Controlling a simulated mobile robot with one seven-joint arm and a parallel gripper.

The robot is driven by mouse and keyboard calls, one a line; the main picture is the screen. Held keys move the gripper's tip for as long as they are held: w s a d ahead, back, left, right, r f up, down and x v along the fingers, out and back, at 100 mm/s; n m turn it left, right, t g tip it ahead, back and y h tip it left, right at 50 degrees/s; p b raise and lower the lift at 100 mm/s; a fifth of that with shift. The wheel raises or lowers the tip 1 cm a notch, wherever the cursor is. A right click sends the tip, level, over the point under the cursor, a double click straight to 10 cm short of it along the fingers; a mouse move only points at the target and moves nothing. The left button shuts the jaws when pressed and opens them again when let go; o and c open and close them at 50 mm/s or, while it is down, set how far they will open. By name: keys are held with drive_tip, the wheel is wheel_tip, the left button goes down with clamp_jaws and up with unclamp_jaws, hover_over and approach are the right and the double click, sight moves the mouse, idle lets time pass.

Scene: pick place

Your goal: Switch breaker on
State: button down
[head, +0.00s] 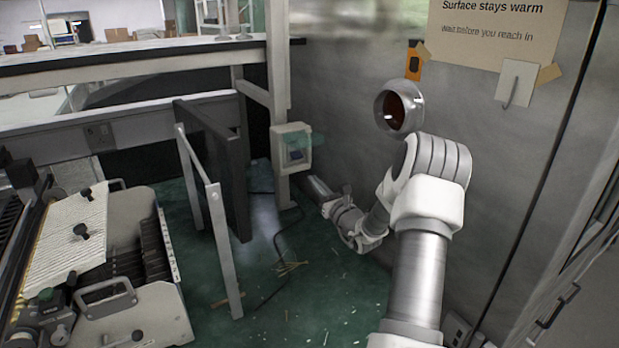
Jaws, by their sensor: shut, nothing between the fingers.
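A pale breaker box (279,138) is fixed to a light upright post in the middle of the head view. A small dark blue breaker (296,155) shows in its front. A see-through greenish cover (308,138) sticks out from the front of the box and looks raised. The breaker's lever is too small to make out. My gripper (313,182) is at the far end of my white and grey arm, a little below and right of the box, apart from it in the picture. It is shut and empty.
A grey metal wall (340,85) with a round port (399,106) stands right of the box. A metal frame (209,200) and a machine (135,245) stand at left. A dark cable (283,235) and scraps lie on the green floor (330,290).

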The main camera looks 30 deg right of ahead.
sight(296, 155)
drive_tip(key=w+r, duration=0.1)
drive_tip(key=w, duration=0.7)
drive_tip(key=shift+w+d+r+b, duration=0.2)
drive_tip(key=shift+w+b, duration=0.15)
drive_tip(key=shift+r+p, duration=0.1)
drive_tip(key=shift+p, duration=0.2)
drive_tip(key=shift+s+g, duration=0.1)
drive_tip(key=shift+g, duration=0.2)
